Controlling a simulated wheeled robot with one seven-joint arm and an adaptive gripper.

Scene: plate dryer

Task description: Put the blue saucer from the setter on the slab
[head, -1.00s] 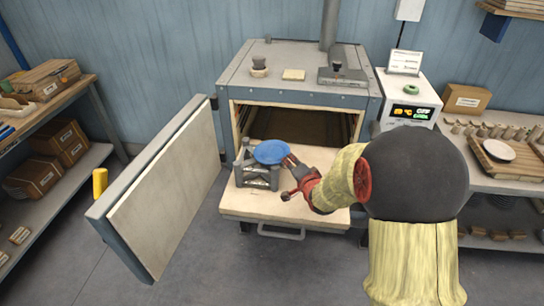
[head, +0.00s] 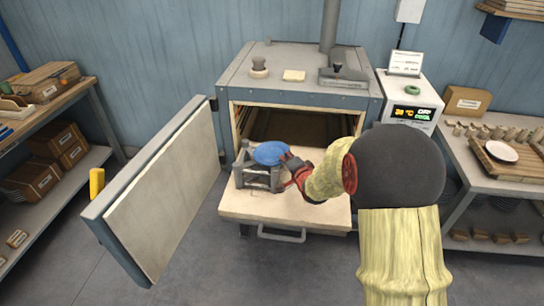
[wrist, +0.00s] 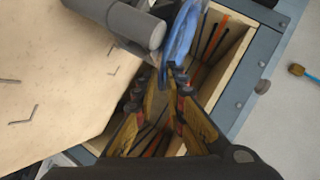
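The blue saucer (head: 270,153) sits at the top of the grey setter (head: 258,178), above the front of the cream slab (head: 285,209). In the wrist view the saucer (wrist: 179,36) appears nearly edge-on, its near rim reaching between my fingertips. My gripper (head: 288,162) is at the saucer's right side. In the wrist view my gripper (wrist: 171,82) has its fingers apart on either side of the rim; firm contact is not clear. Grey setter posts (wrist: 130,22) and the slab (wrist: 45,75), with dark corner marks, show at the upper left.
The kiln (head: 290,78) stands open behind the slab, with its door (head: 165,185) swung out to the left. Its side walls and orange-lined interior (wrist: 218,40) are close to my fingers. A shelf (head: 478,180) stands right. The slab's front right is clear.

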